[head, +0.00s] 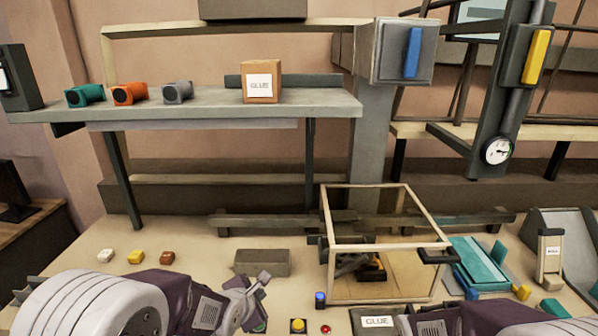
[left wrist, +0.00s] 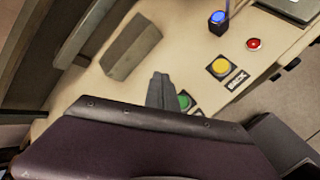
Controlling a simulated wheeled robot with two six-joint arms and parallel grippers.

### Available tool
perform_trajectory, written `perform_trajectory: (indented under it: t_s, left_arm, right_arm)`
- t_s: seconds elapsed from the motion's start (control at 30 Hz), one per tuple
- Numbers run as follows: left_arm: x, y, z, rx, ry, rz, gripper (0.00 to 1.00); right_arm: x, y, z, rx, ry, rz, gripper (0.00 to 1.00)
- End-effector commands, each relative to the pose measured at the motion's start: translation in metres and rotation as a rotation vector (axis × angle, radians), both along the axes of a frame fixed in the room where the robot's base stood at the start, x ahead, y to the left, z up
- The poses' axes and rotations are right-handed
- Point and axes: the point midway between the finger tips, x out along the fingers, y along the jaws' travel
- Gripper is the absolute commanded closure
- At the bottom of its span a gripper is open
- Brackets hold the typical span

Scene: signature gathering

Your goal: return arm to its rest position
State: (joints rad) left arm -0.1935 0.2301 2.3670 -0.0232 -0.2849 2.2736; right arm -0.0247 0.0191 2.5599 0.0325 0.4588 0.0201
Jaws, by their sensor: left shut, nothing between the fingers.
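My left arm comes in from the lower left in the head view, with its purple wrist above the front of the table. My left gripper (head: 258,290) is shut and empty, above the table in front of a grey block (head: 263,262). In the left wrist view the shut gripper (left wrist: 160,88) partly covers a green button (left wrist: 184,101). The purple wrist of my right arm (head: 475,319) shows at the bottom right. The right gripper's fingers do not show.
A wooden-framed glass box (head: 385,244) stands right of the left gripper. A yellow button (head: 298,325), a red button (head: 326,328) and a blue-topped item (head: 320,299) lie near the front. Small white, yellow and brown blocks (head: 136,257) sit behind the left arm. A shelf (head: 215,106) spans behind.

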Motion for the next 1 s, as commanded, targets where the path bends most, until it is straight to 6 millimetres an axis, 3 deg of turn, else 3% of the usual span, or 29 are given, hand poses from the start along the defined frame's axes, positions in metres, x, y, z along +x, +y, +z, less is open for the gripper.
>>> perform_trajectory:
  t_s: [0.03,0.2,0.4,0.5,0.6,0.7,1.0]
  left_arm:
    - [-0.016,0.026,-0.013,0.115,0.032,-0.047,1.00]
    - [-0.077,0.067,-0.039,0.509,0.190,-0.434,1.00]
    - [-0.160,0.078,-0.068,0.842,0.336,-1.179,1.00]
    - [-0.188,0.077,-0.076,0.914,0.338,-1.518,1.00]
    - [-0.200,0.077,-0.077,0.961,0.303,-1.732,1.00]
    - [-0.202,0.077,-0.078,0.990,0.274,-1.828,1.00]
    - [-0.202,0.076,-0.078,1.000,0.266,-1.844,1.00]
  right_arm:
    - [0.000,0.000,-0.012,0.000,0.000,0.000,0.47]
    - [0.000,0.000,-0.018,0.000,0.000,0.000,0.47]
    - [0.000,0.000,-0.018,0.000,0.000,0.000,0.47]
    - [0.000,0.000,-0.018,0.000,0.000,0.000,0.47]
    - [0.000,0.000,-0.018,0.000,0.000,0.000,0.47]
    - [0.000,0.000,-0.018,0.000,0.000,0.000,0.47]
    - [0.000,0.000,-0.018,0.000,0.000,0.000,0.47]
